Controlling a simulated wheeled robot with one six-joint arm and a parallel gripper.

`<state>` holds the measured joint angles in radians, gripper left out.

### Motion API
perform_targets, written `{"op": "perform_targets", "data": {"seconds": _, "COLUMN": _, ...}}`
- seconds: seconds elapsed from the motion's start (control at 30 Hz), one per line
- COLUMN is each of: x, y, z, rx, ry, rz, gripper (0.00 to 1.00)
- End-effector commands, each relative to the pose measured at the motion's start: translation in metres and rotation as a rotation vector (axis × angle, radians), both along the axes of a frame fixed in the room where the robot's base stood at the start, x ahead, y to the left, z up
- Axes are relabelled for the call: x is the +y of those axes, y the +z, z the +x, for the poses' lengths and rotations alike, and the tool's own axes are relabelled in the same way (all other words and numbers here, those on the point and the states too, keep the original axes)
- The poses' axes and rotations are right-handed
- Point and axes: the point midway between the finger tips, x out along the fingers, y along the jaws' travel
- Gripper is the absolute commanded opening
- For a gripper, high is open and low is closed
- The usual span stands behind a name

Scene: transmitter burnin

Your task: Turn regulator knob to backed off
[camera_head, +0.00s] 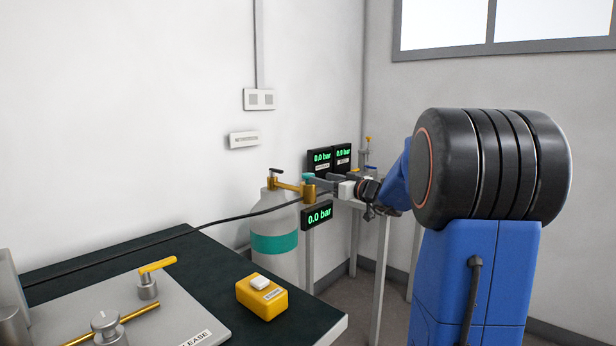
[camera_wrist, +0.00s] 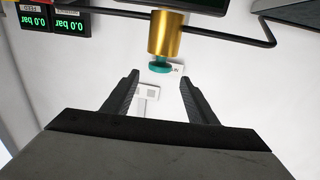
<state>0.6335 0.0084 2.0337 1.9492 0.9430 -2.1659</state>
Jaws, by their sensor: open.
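The regulator is a brass body (camera_head: 308,192) with a teal knob (camera_head: 308,177) on top, beside the gas cylinder. In the wrist view the picture is upside down; the brass body (camera_wrist: 172,35) and teal knob (camera_wrist: 159,66) show at the top centre. My gripper (camera_wrist: 159,82) is open and empty. The knob lies just beyond the two fingertips, roughly in line with the gap between them. No contact shows. In the head view my gripper (camera_head: 330,184) reaches in from the right, next to the regulator, and is partly hard to make out.
The grey cylinder (camera_head: 273,220) with a teal band stands below, with a black hose running left. A display (camera_head: 317,214) reading 0.0 bar hangs under the regulator. Two more displays (camera_head: 331,160) stand behind. A dark bench (camera_head: 200,265) with a yellow box (camera_head: 262,296) is in front.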

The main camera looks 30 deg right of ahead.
Motion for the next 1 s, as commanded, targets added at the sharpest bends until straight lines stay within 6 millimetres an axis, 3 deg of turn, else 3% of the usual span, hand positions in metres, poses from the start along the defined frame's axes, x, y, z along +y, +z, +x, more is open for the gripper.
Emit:
{"op": "perform_targets", "data": {"seconds": 0.3, "x": 0.013, "y": -0.001, "z": 0.054, "rx": 0.0, "ry": 0.002, "rz": 0.001, "gripper": 0.52}}
{"op": "perform_targets", "data": {"seconds": 0.5, "x": 0.017, "y": 0.0, "z": 0.076, "rx": 0.0, "ry": 0.001, "rz": 0.0, "gripper": 0.52}}
{"op": "perform_targets", "data": {"seconds": 0.93, "x": 0.019, "y": 0.0, "z": 0.084, "rx": 0.0, "ry": -0.001, "rz": 0.0, "gripper": 0.52}}
{"op": "perform_targets", "data": {"seconds": 0.97, "x": 0.019, "y": 0.0, "z": 0.084, "rx": 0.0, "ry": -0.001, "rz": 0.0, "gripper": 0.5}}
{"op": "perform_targets", "data": {"seconds": 1.0, "x": 0.019, "y": 0.0, "z": 0.084, "rx": 0.0, "ry": -0.001, "rz": 0.0, "gripper": 0.4}}
